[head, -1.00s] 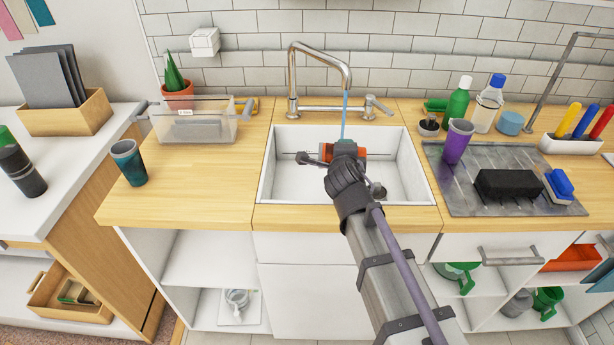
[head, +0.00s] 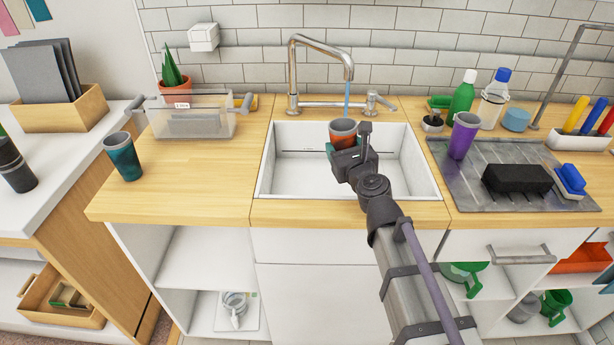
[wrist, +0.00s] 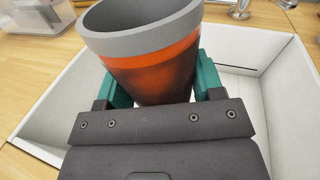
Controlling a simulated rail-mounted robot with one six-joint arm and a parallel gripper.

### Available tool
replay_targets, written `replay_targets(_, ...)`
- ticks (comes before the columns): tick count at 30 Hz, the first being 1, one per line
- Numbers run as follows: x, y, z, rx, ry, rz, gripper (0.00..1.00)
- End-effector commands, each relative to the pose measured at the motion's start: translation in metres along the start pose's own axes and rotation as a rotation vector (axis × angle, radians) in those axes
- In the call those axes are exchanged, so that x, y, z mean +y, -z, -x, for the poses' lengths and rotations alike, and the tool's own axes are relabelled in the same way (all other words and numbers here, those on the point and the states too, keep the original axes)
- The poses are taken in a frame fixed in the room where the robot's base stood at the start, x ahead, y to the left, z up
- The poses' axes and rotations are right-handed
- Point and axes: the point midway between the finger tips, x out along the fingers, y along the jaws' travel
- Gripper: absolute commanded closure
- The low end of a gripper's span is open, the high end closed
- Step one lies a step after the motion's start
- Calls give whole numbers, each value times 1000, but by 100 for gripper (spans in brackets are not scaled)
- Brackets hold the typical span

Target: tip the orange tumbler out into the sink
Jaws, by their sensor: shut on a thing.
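The orange tumbler (head: 342,132) with a grey rim is upright or nearly so, held over the white sink (head: 288,180). In the wrist view the tumbler (wrist: 150,65) stands between the teal finger pads, with its rim toward the top; what is inside it cannot be seen. My gripper (head: 345,150) is shut around its sides, and the gripper also shows in the wrist view (wrist: 160,92). A blue stream of water (head: 347,97) falls from the tap (head: 320,45) just behind the tumbler.
A teal tumbler (head: 123,157) and a clear bin (head: 190,118) stand on the left counter. A purple tumbler (head: 463,136), a black block (head: 517,179) and a blue sponge (head: 569,181) are on the metal drainboard (head: 470,195). Bottles stand behind. The sink's left half is clear.

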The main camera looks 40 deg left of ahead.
Motion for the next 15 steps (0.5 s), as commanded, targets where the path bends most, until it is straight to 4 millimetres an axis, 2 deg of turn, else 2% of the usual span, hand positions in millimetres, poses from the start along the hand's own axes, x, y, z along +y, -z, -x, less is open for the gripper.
replay_targets(2,5,8,-2,-24,0,-64,72)
replay_targets(9,5,2,-2,-35,1,-90,72)
replay_targets(15,-10,-12,4,-35,1,-91,72)
